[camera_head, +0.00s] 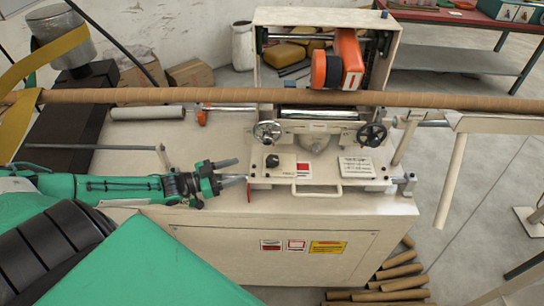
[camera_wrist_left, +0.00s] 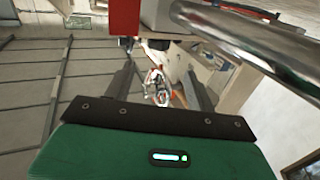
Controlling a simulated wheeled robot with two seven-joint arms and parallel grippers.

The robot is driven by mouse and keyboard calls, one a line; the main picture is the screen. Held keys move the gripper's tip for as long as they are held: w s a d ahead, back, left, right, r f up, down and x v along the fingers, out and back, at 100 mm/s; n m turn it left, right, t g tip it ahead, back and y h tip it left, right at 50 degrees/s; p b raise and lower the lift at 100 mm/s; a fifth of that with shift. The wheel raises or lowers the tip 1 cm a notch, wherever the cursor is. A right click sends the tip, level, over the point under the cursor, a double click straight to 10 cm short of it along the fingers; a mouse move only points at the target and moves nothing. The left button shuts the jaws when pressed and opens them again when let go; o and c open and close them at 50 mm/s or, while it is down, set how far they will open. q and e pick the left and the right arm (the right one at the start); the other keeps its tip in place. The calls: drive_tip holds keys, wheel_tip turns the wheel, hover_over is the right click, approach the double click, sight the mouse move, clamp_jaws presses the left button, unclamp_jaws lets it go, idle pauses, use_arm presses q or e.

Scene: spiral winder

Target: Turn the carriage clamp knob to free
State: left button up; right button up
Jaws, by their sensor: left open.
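The carriage (camera_head: 312,165) is a cream-coloured unit on the front of the winder. A small black knob (camera_head: 272,160) stands on its left part; I cannot tell for sure that it is the clamp knob. Handwheels sit behind it at left (camera_head: 267,132) and right (camera_head: 372,134). My left gripper (camera_head: 233,172) is open and empty, just left of the carriage, apart from the black knob. In the left wrist view its two fingers (camera_wrist_left: 159,88) stand apart with nothing clearly between them. My right gripper is not in view.
A red lever (camera_head: 249,190) hangs close to my left fingertips. A pale handle (camera_head: 316,192) runs along the carriage front. A long brown tube (camera_head: 200,96) crosses above the machine. A metal bar (camera_wrist_left: 245,50) is close in the left wrist view. The cabinet top (camera_head: 225,135) left of the carriage is partly clear.

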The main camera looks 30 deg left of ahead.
sight(273, 159)
use_arm(q)
drive_tip(key=p+x, duration=0.2)
drive_tip(key=x, duration=1.1)
drive_tip(key=shift+s+d+r, duration=0.1)
drive_tip(key=shift+s+d, duration=0.05)
drive_tip(key=shift+d, duration=0.05)
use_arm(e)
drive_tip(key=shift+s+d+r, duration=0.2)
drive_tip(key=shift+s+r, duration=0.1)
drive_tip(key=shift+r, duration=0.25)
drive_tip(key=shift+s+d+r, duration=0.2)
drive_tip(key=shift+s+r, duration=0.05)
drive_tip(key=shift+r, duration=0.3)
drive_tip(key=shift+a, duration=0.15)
use_arm(q)
drive_tip(key=c, duration=1)
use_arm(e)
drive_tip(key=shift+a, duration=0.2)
